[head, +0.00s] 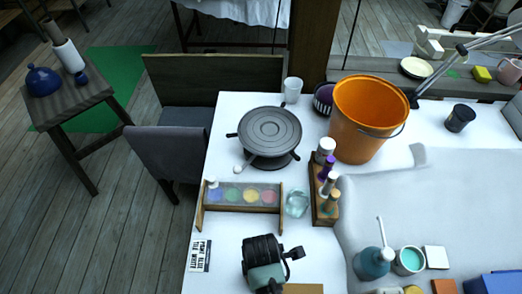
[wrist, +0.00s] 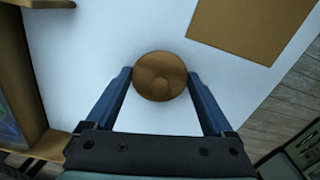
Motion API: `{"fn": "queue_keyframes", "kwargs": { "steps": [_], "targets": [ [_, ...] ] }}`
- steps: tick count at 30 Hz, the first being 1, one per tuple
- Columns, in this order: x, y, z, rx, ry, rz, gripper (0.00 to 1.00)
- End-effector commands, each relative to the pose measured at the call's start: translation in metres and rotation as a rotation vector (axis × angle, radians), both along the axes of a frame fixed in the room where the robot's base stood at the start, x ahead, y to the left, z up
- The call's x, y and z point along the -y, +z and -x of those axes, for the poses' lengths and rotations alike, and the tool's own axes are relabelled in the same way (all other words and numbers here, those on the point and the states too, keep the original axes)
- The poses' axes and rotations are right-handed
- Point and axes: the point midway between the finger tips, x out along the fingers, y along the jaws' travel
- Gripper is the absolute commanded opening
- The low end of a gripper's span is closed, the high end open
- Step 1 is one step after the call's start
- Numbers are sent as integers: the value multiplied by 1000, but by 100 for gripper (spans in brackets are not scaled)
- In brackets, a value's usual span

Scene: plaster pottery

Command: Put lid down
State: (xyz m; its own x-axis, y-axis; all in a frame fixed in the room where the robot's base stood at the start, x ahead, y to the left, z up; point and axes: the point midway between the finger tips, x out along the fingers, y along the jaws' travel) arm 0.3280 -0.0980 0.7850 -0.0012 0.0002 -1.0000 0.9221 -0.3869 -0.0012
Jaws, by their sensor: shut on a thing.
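A wooden paint rack (head: 240,212) stands behind my gripper, with a glass jar (head: 297,204) and a bottle holder (head: 325,205) beside it. A brown board (wrist: 250,28) lies close by. A sign card (head: 200,256) and the table edge are at left.

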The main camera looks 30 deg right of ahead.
Motion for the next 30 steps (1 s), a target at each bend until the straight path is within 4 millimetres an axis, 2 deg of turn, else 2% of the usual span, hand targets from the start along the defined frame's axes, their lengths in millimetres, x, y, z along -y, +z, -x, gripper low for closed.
{"fn": "queue_keyframes", "kwargs": {
  "steps": [9, 10, 12, 22, 26, 30],
  "targets": [
    [0, -3, 0, 0, 0, 0, 34],
    [0, -3, 0, 1, -1, 0, 89],
    [0, -2, 0, 1, -1, 0, 100],
    [0, 4, -1, 3, 0, 1, 100],
    [0, 24, -1, 4, -1, 1, 100],
    [1, 56, -2, 6, 0, 1, 100]
  ]
}}
